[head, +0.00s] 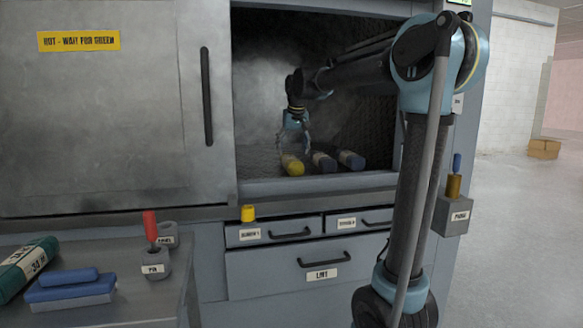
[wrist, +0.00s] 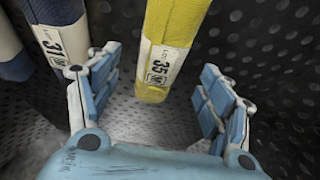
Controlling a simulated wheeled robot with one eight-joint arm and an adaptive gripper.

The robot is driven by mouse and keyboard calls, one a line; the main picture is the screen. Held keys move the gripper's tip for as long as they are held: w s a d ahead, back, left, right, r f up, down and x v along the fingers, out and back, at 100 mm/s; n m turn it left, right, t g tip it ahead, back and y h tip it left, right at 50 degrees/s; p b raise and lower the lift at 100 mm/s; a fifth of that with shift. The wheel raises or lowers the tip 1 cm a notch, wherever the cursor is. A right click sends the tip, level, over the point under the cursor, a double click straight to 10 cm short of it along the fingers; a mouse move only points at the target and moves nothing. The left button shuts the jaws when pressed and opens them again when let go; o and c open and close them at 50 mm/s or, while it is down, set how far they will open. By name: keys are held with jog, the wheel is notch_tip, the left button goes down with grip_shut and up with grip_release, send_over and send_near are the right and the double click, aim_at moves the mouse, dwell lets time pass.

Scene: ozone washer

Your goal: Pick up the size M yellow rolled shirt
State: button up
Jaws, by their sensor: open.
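The yellow rolled shirt (head: 291,165) lies in the open chamber, leftmost of a row of rolls in the head view. In the wrist view the yellow roll (wrist: 168,35) has a white label with 35 and what looks like an M. Its near end is between my fingertips, with gaps on both sides. My gripper (head: 294,147) is open, pointing down just above the yellow roll. In the wrist view my gripper (wrist: 157,72) shows its blue padded fingers spread and holding nothing. The roll's far end is out of the wrist view.
Two navy rolls, one in the middle (head: 323,161) and one at right (head: 351,160), lie beside the yellow one. A navy roll labelled 31 (wrist: 62,45) is close to my left finger. The chamber's perforated floor (wrist: 150,122) is bare nearby. A sliding door (head: 120,120) covers the left side.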

aim_at(291, 157)
jog(key=shift+x, duration=2.85)
jog(key=c, duration=1.3)
